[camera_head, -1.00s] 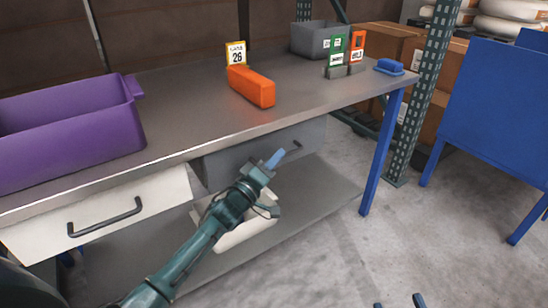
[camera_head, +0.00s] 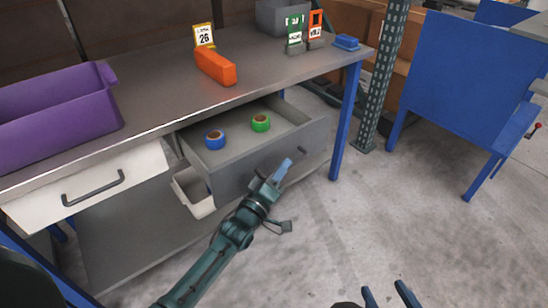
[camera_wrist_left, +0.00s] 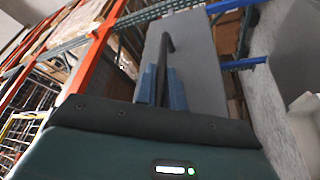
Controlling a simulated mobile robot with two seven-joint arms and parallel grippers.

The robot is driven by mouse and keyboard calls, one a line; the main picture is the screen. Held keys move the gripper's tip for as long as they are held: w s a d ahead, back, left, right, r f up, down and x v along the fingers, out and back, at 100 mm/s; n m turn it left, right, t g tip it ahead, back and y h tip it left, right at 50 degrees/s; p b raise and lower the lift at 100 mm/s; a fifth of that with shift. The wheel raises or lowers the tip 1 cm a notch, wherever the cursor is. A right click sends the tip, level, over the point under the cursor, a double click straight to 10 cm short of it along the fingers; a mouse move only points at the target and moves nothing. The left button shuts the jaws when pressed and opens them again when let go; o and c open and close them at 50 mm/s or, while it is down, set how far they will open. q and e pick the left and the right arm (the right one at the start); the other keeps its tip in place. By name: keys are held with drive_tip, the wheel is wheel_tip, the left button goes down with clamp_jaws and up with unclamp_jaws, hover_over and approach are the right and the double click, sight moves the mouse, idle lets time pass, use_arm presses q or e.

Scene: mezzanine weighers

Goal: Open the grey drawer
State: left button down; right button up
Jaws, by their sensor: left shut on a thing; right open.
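The grey drawer (camera_head: 310,140) under the bench is pulled well out. A blue roll (camera_head: 215,140) and a green roll (camera_head: 260,123) lie inside it. My left gripper (camera_head: 282,173) is at the drawer's front, shut on its dark bar handle. In the left wrist view, the blue fingers of the left gripper (camera_wrist_left: 163,88) sit on both sides of the handle (camera_wrist_left: 167,43), with the grey drawer front (camera_wrist_left: 202,55) behind. My right gripper (camera_head: 390,296) is open and empty at the bottom edge of the head view, apart from everything.
The bench top (camera_head: 150,107) carries a purple crate (camera_head: 60,125), an orange block (camera_head: 215,67) and a grey bin (camera_head: 283,17). A white bin (camera_head: 192,193) sits below. Floor to the right is clear before a blue panel (camera_head: 470,80).

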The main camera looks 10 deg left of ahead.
use_arm(q)
drive_tip(key=shift+s+d, duration=0.5)
drive_tip(key=shift+d, duration=0.1)
use_arm(e)
drive_tip(key=shift+s+d+r, duration=0.2)
drive_tip(key=shift+d+r, duration=0.1)
drive_tip(key=shift+d, duration=0.05)
use_arm(q)
drive_tip(key=c, duration=1.5)
unclamp_jaws()
drive_tip(key=shift+p+v, duration=1)
drive_tip(key=shift+v, duration=5.65)
use_arm(e)
drive_tip(key=shift+s+d+r+m, duration=0.15)
drive_tip(key=shift+d+r+m, duration=0.05)
drive_tip(key=shift+r, duration=0.3)
drive_tip(key=shift+s+d+r+m, duration=0.15)
drive_tip(key=shift+d+r+m, duration=0.05)
drive_tip(key=shift+r, duration=0.25)
drive_tip(key=shift+w+r+t, duration=0.15)
drive_tip(key=shift+t, duration=0.15)
